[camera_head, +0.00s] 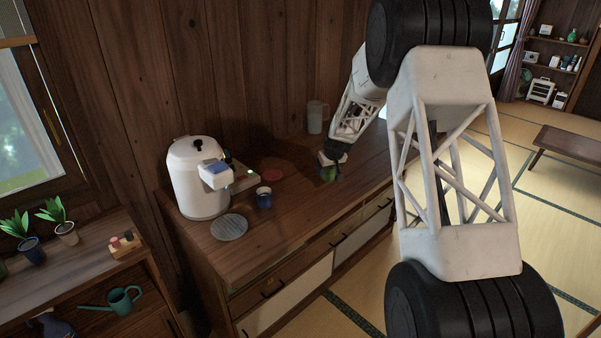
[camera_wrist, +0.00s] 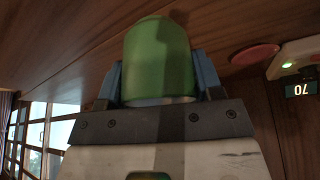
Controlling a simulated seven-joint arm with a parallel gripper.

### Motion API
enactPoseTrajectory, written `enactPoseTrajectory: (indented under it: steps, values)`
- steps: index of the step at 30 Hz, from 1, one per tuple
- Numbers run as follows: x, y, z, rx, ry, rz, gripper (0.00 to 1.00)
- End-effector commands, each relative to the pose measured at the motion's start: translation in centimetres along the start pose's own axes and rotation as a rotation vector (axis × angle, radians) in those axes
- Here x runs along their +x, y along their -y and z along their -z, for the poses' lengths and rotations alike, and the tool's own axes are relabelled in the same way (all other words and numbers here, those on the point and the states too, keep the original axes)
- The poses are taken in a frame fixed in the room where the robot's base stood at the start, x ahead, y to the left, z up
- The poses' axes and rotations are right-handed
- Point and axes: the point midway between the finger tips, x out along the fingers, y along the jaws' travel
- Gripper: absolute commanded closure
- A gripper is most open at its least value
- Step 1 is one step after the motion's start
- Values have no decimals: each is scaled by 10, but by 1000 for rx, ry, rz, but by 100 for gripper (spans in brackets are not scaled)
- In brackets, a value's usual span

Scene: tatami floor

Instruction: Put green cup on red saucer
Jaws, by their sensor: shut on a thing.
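The green cup (camera_wrist: 158,55) is between the two blue fingers of my gripper (camera_wrist: 160,85) in the wrist view, and the fingers are shut on it. In the head view the green cup (camera_head: 327,173) shows under my gripper (camera_head: 328,164) at the right part of the wooden counter. I cannot tell whether its base touches the counter. The red saucer (camera_head: 271,175) lies flat and empty on the counter, left of the cup. It also shows in the wrist view (camera_wrist: 255,53), to the right of the cup and apart from it.
A blue cup (camera_head: 264,197) stands in front of the red saucer. A white machine (camera_head: 196,178) stands left, with a grey round plate (camera_head: 229,227) in front of it. A clear pitcher (camera_head: 316,117) stands behind my gripper. The counter between cup and saucer is clear.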

Motion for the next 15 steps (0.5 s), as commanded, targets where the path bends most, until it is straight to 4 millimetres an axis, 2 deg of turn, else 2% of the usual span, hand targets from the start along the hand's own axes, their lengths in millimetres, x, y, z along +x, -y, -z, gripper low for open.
enactPoseTrajectory:
  steps: [8, 15]
  values:
    - [4, 34, 42, -71, -1, 30, 71]
    - [5, 87, 99, -179, 0, 75, 71]
